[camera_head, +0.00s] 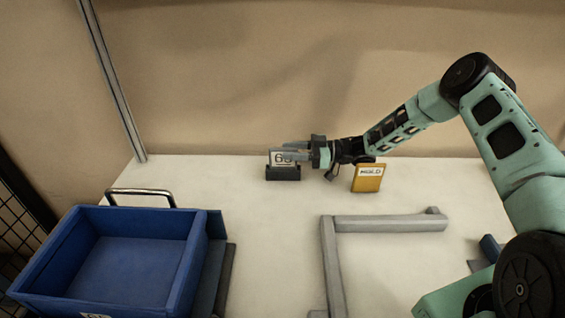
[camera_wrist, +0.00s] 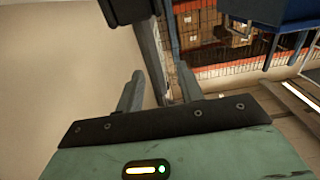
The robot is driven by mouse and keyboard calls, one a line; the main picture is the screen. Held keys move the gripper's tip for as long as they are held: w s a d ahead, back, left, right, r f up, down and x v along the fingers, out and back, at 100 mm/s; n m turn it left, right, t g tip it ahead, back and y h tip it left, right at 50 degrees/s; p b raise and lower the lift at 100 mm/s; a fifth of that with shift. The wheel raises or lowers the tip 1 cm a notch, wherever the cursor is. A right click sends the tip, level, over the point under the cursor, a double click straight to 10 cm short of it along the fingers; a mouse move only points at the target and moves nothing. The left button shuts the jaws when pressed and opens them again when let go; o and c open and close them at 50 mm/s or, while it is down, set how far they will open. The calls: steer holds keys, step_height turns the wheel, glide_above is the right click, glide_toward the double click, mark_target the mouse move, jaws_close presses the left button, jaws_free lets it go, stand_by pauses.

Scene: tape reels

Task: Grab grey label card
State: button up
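The grey label card (camera_head: 274,157), pale with dark digits on its face, stands upright in a small dark holder (camera_head: 283,174) at the back of the table. My gripper (camera_head: 288,150) reaches in from the right at the card's height, and its fingers overlap the card's upper part in the head view. I cannot tell whether they touch it. In the wrist view my gripper (camera_wrist: 160,88) has its two fingers apart with a gap between them. I cannot make out the card in that view.
A yellow card (camera_head: 368,179) marked "HOLD" stands just right of the gripper. A grey angled frame (camera_head: 331,262) lies in front. A blue bin (camera_head: 187,265) is at the left front, with a metal handle (camera_head: 140,192) behind it. A metal post (camera_head: 115,85) rises at the back left.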

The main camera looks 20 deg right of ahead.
mark_target(280, 148)
steer(key=shift+x, duration=1.9)
jaws_close()
steer(key=shift+r, duration=0.2)
